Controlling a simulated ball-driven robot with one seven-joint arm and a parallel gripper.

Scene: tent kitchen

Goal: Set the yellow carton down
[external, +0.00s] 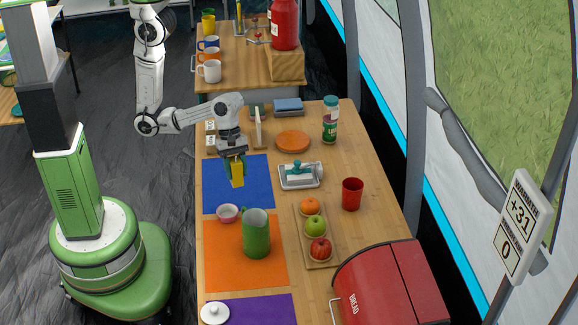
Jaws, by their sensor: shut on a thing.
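The yellow carton (237,175) is held in my gripper (235,163), over the blue mat (218,199) on the wooden table. My gripper points down and is shut on the carton. The carton looks upright. From this view I cannot tell whether its bottom touches the mat or is a little above it.
A butter dish (300,175) is right of the blue mat. A red cup (352,194) and a fruit board (317,256) stand farther right.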

